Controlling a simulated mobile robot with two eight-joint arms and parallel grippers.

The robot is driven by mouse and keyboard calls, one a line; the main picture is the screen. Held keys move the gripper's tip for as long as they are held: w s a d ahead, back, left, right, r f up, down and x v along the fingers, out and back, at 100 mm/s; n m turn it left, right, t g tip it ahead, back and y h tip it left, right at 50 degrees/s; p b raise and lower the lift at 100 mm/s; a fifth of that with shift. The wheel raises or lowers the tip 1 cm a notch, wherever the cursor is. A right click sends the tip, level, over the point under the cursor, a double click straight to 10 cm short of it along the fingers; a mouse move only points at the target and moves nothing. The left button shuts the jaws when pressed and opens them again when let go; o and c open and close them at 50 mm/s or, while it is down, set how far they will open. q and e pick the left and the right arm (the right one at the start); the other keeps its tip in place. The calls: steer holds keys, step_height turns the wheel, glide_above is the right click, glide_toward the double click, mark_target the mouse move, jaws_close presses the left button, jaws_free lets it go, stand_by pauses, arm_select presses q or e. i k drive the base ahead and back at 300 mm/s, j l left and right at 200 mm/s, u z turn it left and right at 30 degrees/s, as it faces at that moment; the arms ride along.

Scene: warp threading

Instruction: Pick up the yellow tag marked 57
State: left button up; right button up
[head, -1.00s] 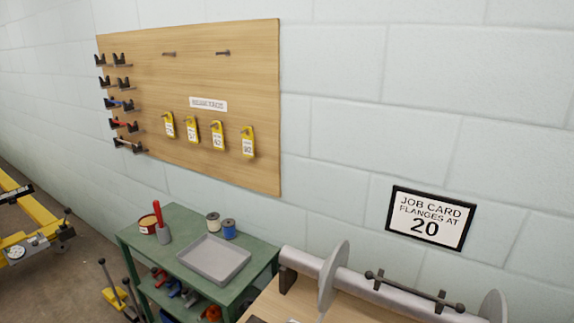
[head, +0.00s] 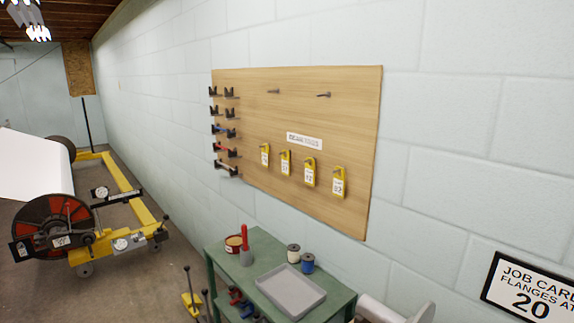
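Several yellow tags hang in a row on pegs on the wooden wall board (head: 340,95). The second tag from the left (head: 285,162) appears to carry 57, but its print is too small to read surely. A yellow tag (head: 265,155) hangs to its left. Two more, a third tag (head: 310,171) and a rightmost tag (head: 338,183), hang to its right. Neither of my grippers is in view, so nothing of mine is seen near the tags.
Below the board stands a green bench (head: 262,246) with a grey tray (head: 290,292), a white spool (head: 293,253) and a blue spool (head: 308,263). A job card sign (head: 530,290) hangs at right. A yellow-framed machine (head: 120,240) stands on the floor at left.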

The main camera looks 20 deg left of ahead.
mark_target(285, 161)
steer(key=i+j, duration=0.35)
steer(key=j, duration=0.15)
steer(key=i+j, duration=0.3)
steer(key=j, duration=0.2)
